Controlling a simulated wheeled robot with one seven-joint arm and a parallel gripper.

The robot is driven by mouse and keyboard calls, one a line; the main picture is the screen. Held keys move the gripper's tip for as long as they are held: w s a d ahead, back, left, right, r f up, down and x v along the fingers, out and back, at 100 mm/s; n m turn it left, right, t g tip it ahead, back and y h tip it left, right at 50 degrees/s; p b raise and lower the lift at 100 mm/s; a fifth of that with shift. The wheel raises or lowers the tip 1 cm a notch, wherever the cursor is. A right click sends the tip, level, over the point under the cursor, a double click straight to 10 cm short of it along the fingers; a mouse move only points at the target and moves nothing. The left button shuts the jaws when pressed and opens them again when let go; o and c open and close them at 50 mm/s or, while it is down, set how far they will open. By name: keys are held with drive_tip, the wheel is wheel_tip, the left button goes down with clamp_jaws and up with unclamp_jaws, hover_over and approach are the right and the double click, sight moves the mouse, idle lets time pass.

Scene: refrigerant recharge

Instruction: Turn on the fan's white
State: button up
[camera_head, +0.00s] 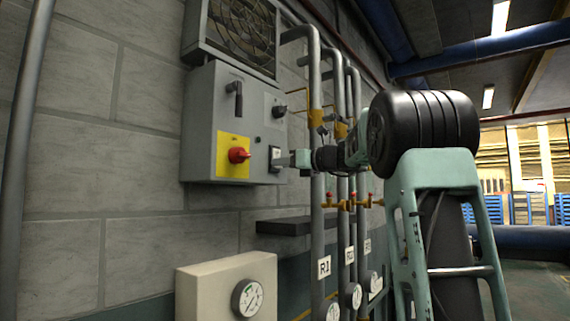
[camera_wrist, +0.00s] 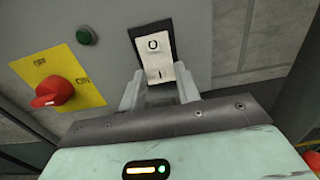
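The fan's white rocker switch (camera_wrist: 153,47), marked O at its upper end and I at its lower end, sits in a black frame on the grey control box (camera_head: 202,120). The fan (camera_head: 242,28) is behind a grille above the box. My gripper (camera_wrist: 161,82) is at the switch's lower end, with its two pale fingers apart on either side and nothing held. I cannot tell whether the fingers touch the switch. In the head view my gripper (camera_head: 283,160) reaches the box from the right, beside the switch (camera_head: 274,153).
A red rotary knob (camera_wrist: 52,94) on a yellow plate is left of the switch, with a green button (camera_wrist: 87,37) between them. A black handle (camera_head: 236,98) and a black knob (camera_head: 278,111) are higher on the box. Vertical pipes (camera_head: 317,190) stand close by on the right.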

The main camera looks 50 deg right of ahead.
drive_tip(key=c, duration=0.4)
drive_tip(key=shift+f, duration=0.1)
drive_tip(key=shift+f+b, duration=0.1)
drive_tip(key=shift+b, duration=0.3)
drive_tip(key=t+b, duration=0.1)
drive_tip(key=b, duration=0.2)
drive_tip(key=shift+w+f, duration=0.1)
